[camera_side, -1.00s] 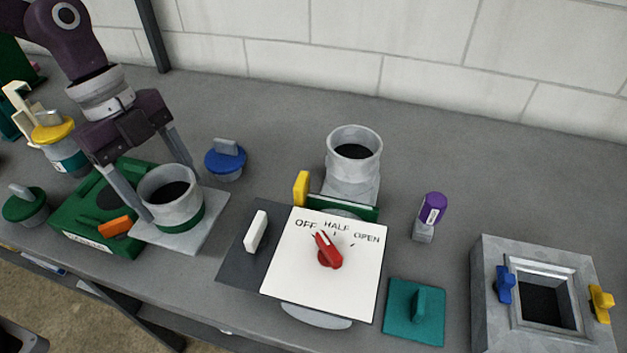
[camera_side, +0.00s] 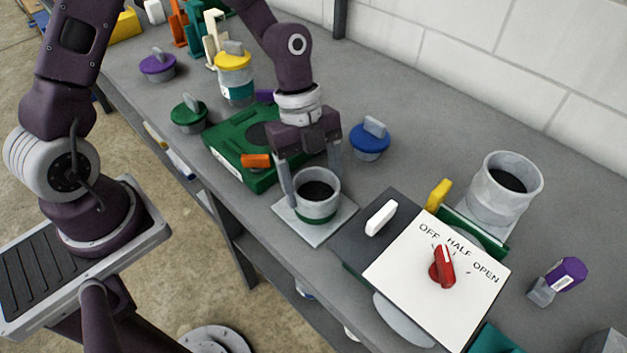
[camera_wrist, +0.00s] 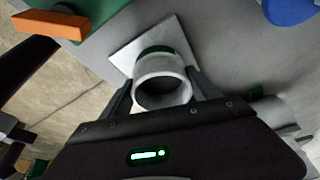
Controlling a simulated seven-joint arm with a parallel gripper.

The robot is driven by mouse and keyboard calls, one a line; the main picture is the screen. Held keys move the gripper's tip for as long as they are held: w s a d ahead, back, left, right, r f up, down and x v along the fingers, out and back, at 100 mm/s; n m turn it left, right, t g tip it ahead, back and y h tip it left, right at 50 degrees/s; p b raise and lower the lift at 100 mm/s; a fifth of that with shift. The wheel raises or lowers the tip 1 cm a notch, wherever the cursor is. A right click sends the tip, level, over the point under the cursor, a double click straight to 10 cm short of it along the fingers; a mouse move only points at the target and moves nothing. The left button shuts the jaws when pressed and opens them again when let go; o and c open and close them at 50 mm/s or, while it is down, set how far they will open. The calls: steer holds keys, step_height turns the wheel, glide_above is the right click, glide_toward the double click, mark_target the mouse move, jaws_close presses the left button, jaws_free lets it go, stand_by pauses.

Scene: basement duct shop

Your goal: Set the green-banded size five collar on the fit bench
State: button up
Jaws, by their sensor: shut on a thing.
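The green-banded collar (camera_side: 317,199) is a short grey metal ring, upright, with its green band at the lower end. It is over a pale square plate (camera_side: 296,230); its base is on the plate or very close to it, and I cannot tell whether they touch. My gripper (camera_side: 314,188) comes from above and is shut on the collar, one finger on each side. The wrist view also shows the collar (camera_wrist: 162,92) between the fingers, with the plate (camera_wrist: 122,55) beyond it. No size number is readable on the collar.
A green box (camera_side: 235,150) with an orange handle (camera_side: 256,160) stands left of the plate. A blue-lidded piece (camera_side: 369,140) is behind it. To the right are a white dial panel (camera_side: 425,310) with a red knob (camera_side: 442,268) and a larger grey collar (camera_side: 503,190).

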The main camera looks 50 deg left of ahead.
steer(key=o, duration=1.9)
steer(key=shift+f, duration=0.1)
steer(key=v, duration=1.2)
steer(key=s+a+r+n+t+y, duration=0.1)
steer(key=s+a+r+n+t, duration=0.2)
steer(key=s+r+n, duration=0.2)
steer(key=s+a+r+n+t+y, duration=0.2)
steer(key=s+r+n, duration=0.3)
steer(key=s+n, duration=0.7)
steer(key=a+n+t, duration=0.1)
steer(key=n, duration=0.3)
steer(key=shift+a+n+t+y, duration=0.3)
steer(key=shift+a+t, duration=0.1)
